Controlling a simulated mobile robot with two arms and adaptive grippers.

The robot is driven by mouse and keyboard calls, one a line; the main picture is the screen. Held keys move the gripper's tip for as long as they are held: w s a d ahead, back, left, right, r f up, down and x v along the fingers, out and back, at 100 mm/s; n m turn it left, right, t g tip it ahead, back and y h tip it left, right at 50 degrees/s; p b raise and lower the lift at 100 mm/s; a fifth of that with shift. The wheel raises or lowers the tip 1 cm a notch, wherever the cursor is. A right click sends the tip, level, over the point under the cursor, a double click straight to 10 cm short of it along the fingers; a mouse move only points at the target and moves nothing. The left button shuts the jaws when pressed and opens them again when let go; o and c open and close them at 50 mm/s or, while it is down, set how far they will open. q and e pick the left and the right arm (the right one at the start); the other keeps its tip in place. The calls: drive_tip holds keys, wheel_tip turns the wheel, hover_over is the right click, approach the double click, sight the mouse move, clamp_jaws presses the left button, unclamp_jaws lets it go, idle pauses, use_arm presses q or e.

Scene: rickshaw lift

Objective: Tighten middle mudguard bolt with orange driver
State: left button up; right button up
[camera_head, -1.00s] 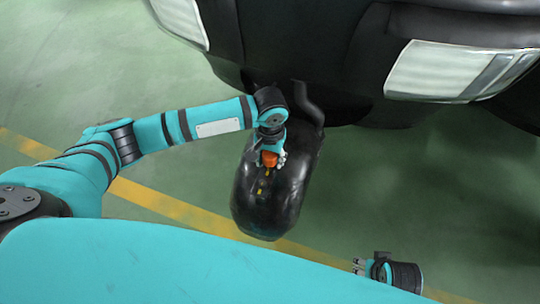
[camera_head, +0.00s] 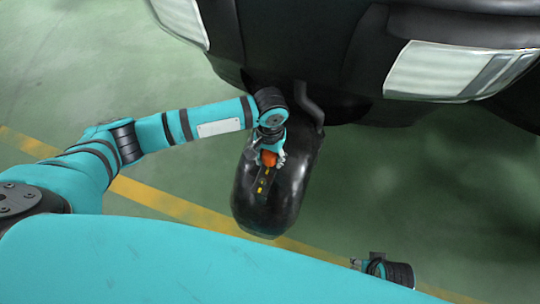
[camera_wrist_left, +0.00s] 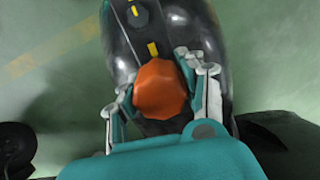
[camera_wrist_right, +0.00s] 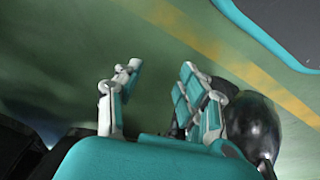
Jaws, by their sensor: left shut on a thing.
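The orange driver (camera_head: 268,158) is in my left gripper (camera_head: 272,156), over the upper part of the black mudguard (camera_head: 270,212). In the left wrist view, my left gripper's fingers (camera_wrist_left: 162,88) close on both sides of the driver's faceted orange handle (camera_wrist_left: 160,92). The driver's tip is hidden below the handle, so I cannot tell if it touches a bolt. A dark strip with yellow marks runs along the mudguard (camera_wrist_left: 186,22), with a dark round bolt-like knob (camera_wrist_left: 137,16) on it. My right gripper (camera_wrist_right: 160,72) is open and empty, low at the right in the head view (camera_head: 356,263).
The dark vehicle body (camera_head: 310,60) with pale lamps (camera_head: 440,72) hangs above and behind the mudguard. A dark curved pipe (camera_head: 308,103) runs beside my left wrist. The green floor (camera_head: 400,190) with a yellow line (camera_head: 160,198) is clear to the right.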

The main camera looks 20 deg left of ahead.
use_arm(q)
drive_tip(key=shift+m+p, duration=0.3)
drive_tip(key=shift+m, duration=0.4)
use_arm(e)
drive_tip(key=shift+s+f, duration=0.15)
drive_tip(key=shift+f, duration=0.6)
drive_tip(key=shift+s+f, duration=0.1)
drive_tip(key=shift+f, duration=0.6)
drive_tip(key=shift+f, duration=0.1)
drive_tip(key=shift+s+f, duration=0.1)
